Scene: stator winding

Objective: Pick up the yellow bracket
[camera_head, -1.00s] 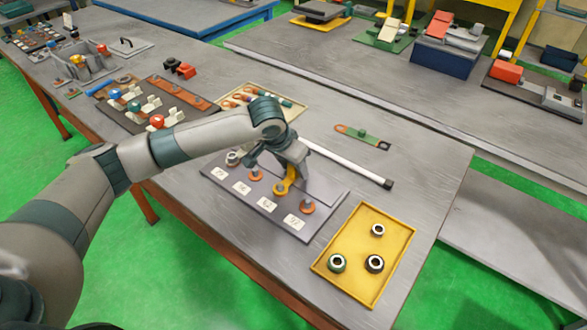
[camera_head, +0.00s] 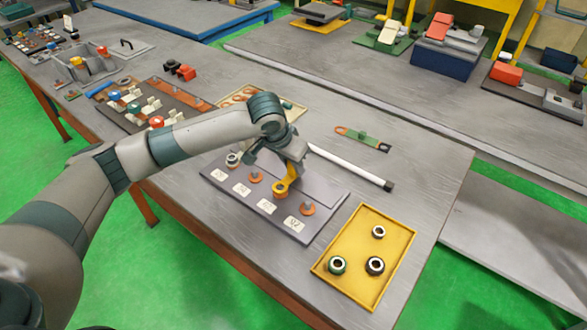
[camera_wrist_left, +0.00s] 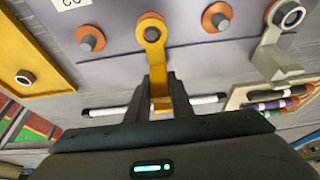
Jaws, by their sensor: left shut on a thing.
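The yellow bracket (camera_head: 280,188) is at the third post of the grey board (camera_head: 226,187). In the left wrist view, the bracket (camera_wrist_left: 152,45) shows a ring end with a post visible in its hole, and a strip running back between my fingers. My left gripper (camera_head: 287,173) is shut on this strip. The gripper also shows in the left wrist view (camera_wrist_left: 160,88). Whether the ring touches the orange washer under it cannot be told. My right gripper is not in view.
Orange washers on posts stand on both sides, one at the right (camera_head: 307,209). A white rod (camera_head: 345,166) lies behind the board. A yellow tray (camera_head: 350,245) with ring parts is at the front right.

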